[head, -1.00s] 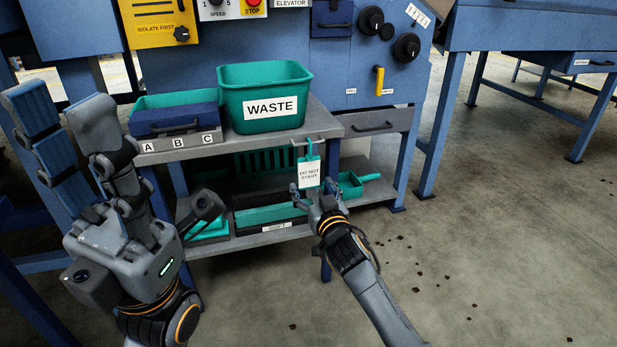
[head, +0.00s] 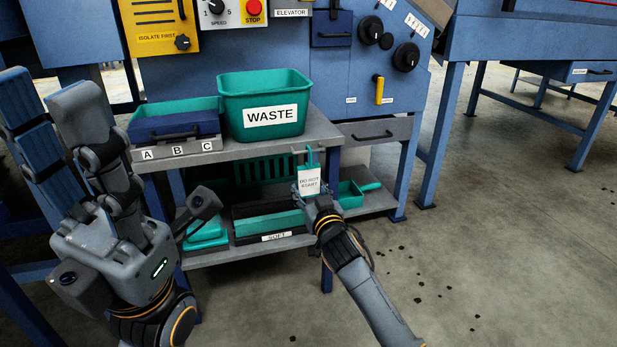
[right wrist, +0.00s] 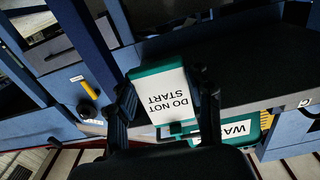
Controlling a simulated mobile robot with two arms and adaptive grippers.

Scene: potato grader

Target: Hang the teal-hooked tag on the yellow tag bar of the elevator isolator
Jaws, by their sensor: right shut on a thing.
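The tag (head: 309,181) is a white card reading DO NOT START with a teal frame and hook. It hangs upright at the front of the grey bench, its hook by a small rod at the bench edge. My right gripper (head: 313,190) is shut on the tag's lower part; the right wrist view shows the tag (right wrist: 166,95) between the fingers (right wrist: 165,105). My left gripper (head: 46,88) is open and empty at the left. A yellow panel (head: 155,18) reading ISOLATE FIRST, with a black knob, is at the upper left. I cannot make out its tag bar.
A teal WASTE bin (head: 240,105) and a blue case (head: 172,127) stand on the grey bench (head: 225,152). Teal trays lie on the shelf below. A drawer (head: 375,130) and a yellow lever (head: 379,90) are to the right.

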